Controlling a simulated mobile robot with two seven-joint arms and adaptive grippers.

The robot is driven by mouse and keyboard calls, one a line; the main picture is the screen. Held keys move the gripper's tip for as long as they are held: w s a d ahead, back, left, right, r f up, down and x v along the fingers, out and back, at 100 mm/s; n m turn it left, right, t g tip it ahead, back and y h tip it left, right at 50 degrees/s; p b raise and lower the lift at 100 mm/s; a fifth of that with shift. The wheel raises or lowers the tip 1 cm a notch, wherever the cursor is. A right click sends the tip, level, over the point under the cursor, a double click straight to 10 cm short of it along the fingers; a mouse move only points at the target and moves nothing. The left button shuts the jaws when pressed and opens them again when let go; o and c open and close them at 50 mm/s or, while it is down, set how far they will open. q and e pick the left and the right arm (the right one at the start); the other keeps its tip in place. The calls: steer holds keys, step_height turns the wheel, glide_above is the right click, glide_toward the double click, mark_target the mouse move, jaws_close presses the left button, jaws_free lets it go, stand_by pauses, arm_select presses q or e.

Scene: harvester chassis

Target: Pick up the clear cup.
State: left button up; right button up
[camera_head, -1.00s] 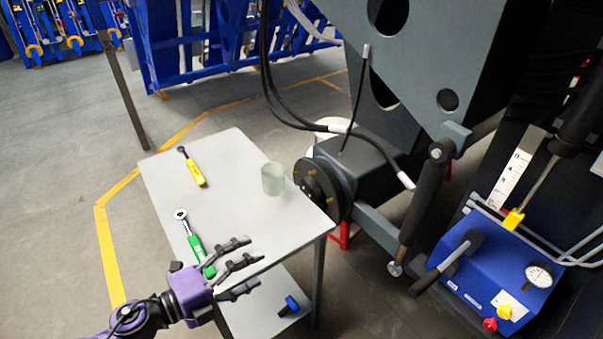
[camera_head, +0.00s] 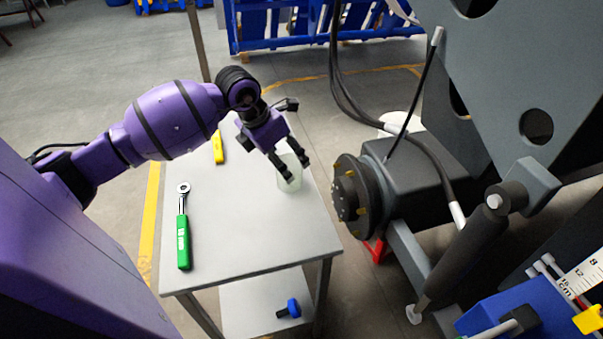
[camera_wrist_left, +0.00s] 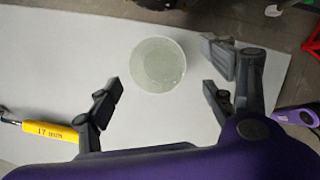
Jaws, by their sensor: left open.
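The clear cup (camera_head: 289,174) stands upright on the grey table, and my left gripper partly covers it in the head view. My left gripper (camera_head: 294,170) is open, with its fingers over and beside the cup. In the left wrist view, the cup (camera_wrist_left: 158,64) shows its round rim from above. The open fingers of the left gripper (camera_wrist_left: 162,92) are spread to either side, just short of the cup. I see nothing between the fingers, and whether any finger touches the cup I cannot tell. My right gripper is not in view.
On the table (camera_head: 240,240) lie a green-handled ratchet (camera_head: 183,230) and a yellow-handled tool (camera_head: 218,148), left of the cup. A blue-headed tool (camera_head: 292,308) lies on the lower shelf. A dark wheel hub (camera_head: 352,195) stands close beyond the table's right edge.

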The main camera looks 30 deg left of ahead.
arm_select(q)
steer(key=shift+d+f, duration=0.2)
steer(key=shift+f, duration=0.6)
steer(key=x, duration=0.5)
steer(key=shift+f+p, duration=0.1)
steer(key=shift+p, duration=0.2)
steer(key=c, duration=1.3)
